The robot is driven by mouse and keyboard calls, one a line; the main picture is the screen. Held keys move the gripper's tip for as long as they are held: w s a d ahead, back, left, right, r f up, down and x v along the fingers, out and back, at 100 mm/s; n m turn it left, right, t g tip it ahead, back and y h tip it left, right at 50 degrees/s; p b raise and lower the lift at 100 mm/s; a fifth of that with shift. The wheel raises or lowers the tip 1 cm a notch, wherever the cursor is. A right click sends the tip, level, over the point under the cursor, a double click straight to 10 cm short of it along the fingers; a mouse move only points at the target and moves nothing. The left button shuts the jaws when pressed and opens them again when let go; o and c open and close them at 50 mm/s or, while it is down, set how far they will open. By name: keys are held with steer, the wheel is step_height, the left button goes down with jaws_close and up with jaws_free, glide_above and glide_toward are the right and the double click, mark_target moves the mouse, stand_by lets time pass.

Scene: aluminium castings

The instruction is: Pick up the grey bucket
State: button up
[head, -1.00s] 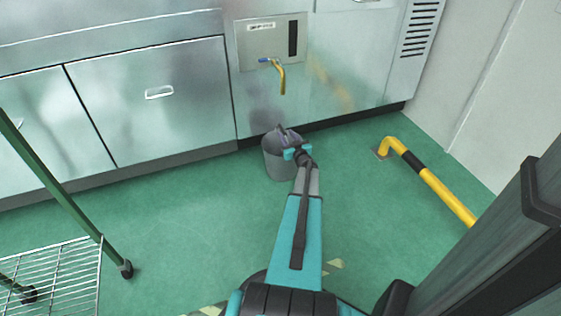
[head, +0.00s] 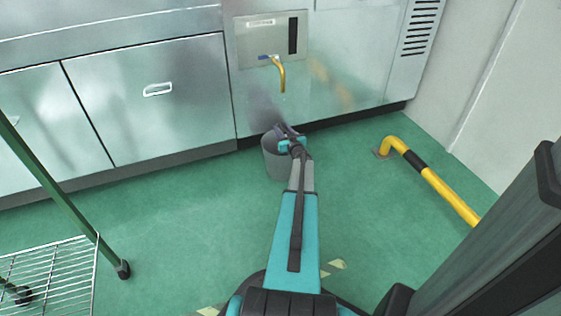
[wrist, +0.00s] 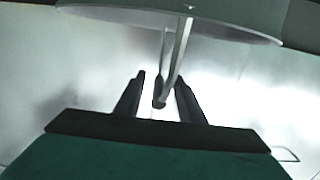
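The grey bucket (head: 275,160) stands upright on the green floor in front of the steel cabinets, below the yellow tap, in the head view. Its outer wall (wrist: 165,20) shows at the top of the wrist view, which appears upside down. The bucket's thin handle (wrist: 176,60) stands up from the rim and reaches between my fingers. My gripper (head: 286,133) is over the bucket's rim and hides part of its top. In the wrist view my gripper (wrist: 160,82) is open, one finger on each side of the handle, with gaps showing.
The yellow tap (head: 281,76) juts from the cabinet panel (head: 270,40) above the bucket. A yellow and black rail (head: 436,182) stands to the right. A wire-shelf trolley (head: 50,275) is at the lower left. The floor between trolley and bucket is clear.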

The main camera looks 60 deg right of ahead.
steer(key=shift+c, duration=0.2)
stand_by(0.3)
jaws_close()
stand_by(1.2)
steer(key=shift+r, duration=0.15)
